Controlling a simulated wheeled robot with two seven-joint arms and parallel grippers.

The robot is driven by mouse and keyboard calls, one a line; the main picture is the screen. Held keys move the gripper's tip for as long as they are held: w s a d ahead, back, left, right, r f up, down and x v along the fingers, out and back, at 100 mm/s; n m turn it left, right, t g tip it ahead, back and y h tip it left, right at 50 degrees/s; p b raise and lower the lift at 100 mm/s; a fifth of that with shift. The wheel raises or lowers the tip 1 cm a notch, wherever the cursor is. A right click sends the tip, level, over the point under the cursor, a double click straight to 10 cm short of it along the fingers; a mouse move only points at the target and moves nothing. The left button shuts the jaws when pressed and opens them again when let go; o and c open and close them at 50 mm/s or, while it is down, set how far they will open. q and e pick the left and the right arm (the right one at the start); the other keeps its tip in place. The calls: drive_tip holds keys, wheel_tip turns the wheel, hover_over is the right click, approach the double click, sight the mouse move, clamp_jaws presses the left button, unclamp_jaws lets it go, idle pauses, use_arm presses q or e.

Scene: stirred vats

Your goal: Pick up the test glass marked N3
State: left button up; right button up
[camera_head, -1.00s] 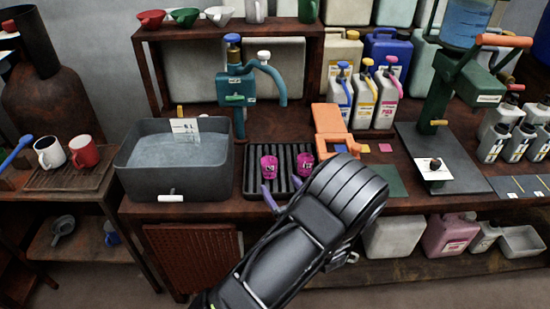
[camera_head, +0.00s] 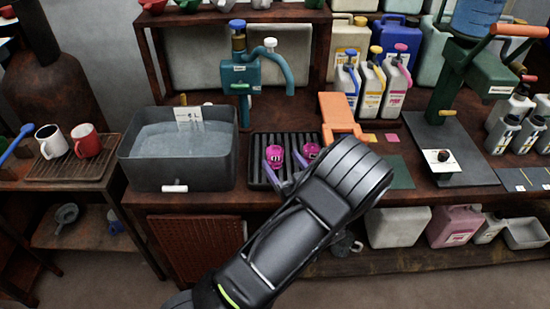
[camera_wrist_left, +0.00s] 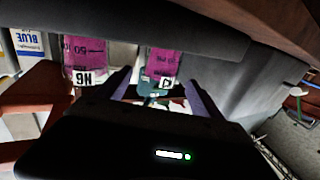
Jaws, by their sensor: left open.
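Two small glasses with magenta contents stand on a dark ridged rack (camera_head: 258,140). The left glass (camera_head: 274,154) is in front of my left gripper (camera_head: 281,160), which is open with one purple finger on each side of it. The right glass (camera_head: 311,150) stands just outside the fingers. I cannot read N3 for certain. My right gripper is out of view.
A grey water basin (camera_head: 180,178) stands left of the rack and a teal pump (camera_head: 240,75) behind it. An orange stand (camera_head: 338,115) is close on the right, with several jugs behind. A green press (camera_head: 485,70) stands further right.

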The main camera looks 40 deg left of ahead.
sight(279, 159)
use_arm(q)
drive_tip(key=shift+p+x, duration=0.6)
drive_tip(key=shift+x, duration=2)
drive_tip(key=shift+f, duration=0.1)
drive_tip(key=c, duration=1.5)
